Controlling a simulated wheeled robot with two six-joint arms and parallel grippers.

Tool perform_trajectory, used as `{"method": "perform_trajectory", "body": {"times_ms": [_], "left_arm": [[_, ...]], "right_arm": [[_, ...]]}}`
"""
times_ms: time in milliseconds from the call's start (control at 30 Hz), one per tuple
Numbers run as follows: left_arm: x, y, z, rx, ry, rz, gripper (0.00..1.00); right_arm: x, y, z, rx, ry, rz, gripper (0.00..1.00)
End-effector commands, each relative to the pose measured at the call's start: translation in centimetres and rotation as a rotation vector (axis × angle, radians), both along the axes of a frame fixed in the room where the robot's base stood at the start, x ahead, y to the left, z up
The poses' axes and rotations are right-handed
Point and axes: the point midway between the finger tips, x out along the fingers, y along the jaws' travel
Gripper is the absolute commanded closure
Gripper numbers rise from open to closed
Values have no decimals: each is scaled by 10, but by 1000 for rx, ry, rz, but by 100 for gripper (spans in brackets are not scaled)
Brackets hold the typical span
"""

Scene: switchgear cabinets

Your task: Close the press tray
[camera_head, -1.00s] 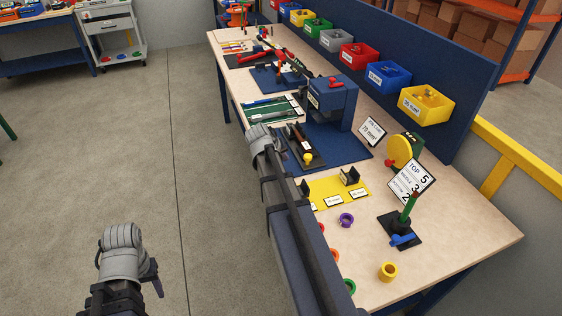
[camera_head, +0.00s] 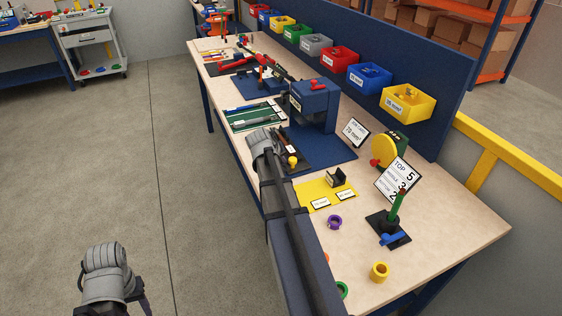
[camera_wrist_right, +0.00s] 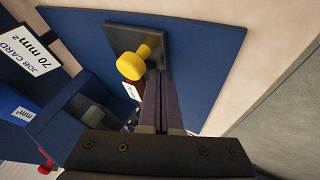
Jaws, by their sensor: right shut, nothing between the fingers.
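The blue press (camera_head: 313,108) stands on a blue mat on the bench. Its dark tray (camera_wrist_right: 112,36) sticks out in front, with a yellow knob (camera_head: 293,161) standing on it; the knob also shows in the right wrist view (camera_wrist_right: 131,66). My right gripper (camera_wrist_right: 164,76) is shut and empty, its fingertips close beside the knob. I cannot tell whether they touch it. In the head view the right wrist (camera_head: 262,143) covers part of the tray and the fingers are mostly hidden. My left wrist (camera_head: 104,264) is low at the left, away from the bench; its fingers are not clear.
A job card (camera_head: 355,132) stands right of the press. Coloured bins line the back panel. The floor at left is clear.

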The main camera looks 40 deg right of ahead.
Motion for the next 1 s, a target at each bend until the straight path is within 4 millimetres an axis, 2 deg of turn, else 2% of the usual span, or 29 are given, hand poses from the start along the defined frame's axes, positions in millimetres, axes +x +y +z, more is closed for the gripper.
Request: {"method": "perform_trajectory", "body": {"times_ms": [133, 400, 500, 700, 1000], "left_arm": [[0, 0, 0, 0, 0, 0, 50], [0, 0, 0, 0, 0, 0, 50], [0, 0, 0, 0, 0, 0, 50], [0, 0, 0, 0, 0, 0, 50], [0, 0, 0, 0, 0, 0, 50]], "right_arm": [[-6, -23, 0, 0, -1, -6, 100], [-30, -100, 0, 0, 0, -7, 100], [-37, -121, 0, 0, -1, -4, 100], [-44, -140, 0, -1, 0, 0, 100], [-46, -143, 1, -6, 1, -1, 100]]}}
